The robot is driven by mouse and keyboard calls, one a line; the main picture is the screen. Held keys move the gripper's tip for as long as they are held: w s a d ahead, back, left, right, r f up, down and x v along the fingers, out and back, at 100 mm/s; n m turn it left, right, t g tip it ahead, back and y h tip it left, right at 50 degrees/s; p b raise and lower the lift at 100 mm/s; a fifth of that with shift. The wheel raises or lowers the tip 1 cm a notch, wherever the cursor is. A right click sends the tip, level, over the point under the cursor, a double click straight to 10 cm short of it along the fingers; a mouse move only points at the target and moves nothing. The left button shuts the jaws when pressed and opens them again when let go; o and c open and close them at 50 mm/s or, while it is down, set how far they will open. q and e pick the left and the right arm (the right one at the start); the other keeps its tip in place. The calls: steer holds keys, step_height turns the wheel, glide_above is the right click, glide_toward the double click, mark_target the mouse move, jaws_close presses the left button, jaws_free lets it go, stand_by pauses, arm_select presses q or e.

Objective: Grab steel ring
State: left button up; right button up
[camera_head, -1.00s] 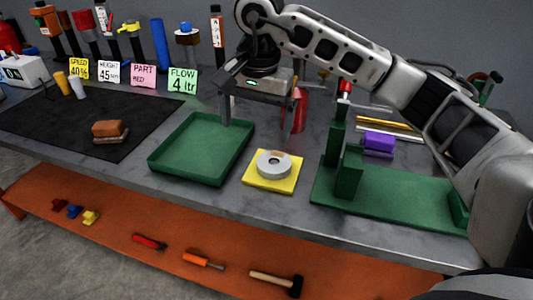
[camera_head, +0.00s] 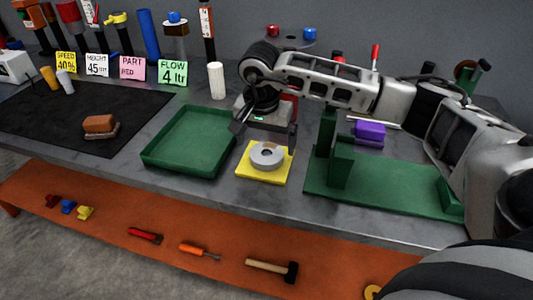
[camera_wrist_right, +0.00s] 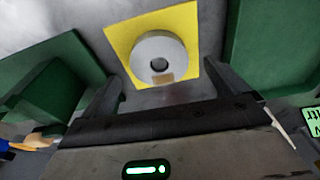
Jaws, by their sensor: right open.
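The steel ring (camera_head: 267,155) is a thick grey disc with a centre hole, lying flat on a yellow square pad (camera_head: 250,175) on the grey table. In the right wrist view the ring (camera_wrist_right: 145,50) lies on the yellow pad (camera_wrist_right: 118,36), beyond the fingers and roughly between their lines, with a small tan patch on its near side. My right gripper (camera_head: 265,138) is open and empty, just behind and above the ring; its two fingers also show in the right wrist view (camera_wrist_right: 160,88). It does not visibly touch the ring. My left gripper is not in view.
A green tray (camera_head: 157,164) stands left of the pad, and a green fixture with upright blocks (camera_head: 385,190) stands close on its right. A purple block (camera_head: 369,131) is behind the fixture. An orange lower shelf (camera_head: 120,225) holds tools, including a hammer (camera_head: 265,266).

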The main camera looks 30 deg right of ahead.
mark_target(266, 153)
steer(key=f, duration=0.3)
steer(key=shift+w+d+f, duration=0.1)
steer(key=shift+d+f, duration=0.1)
steer(key=shift+c, duration=0.4)
steer(key=c, duration=1.5)
steer(key=shift+w+r, duration=0.1)
steer(key=shift+r, duration=0.05)
steer(key=shift+r, duration=0.1)
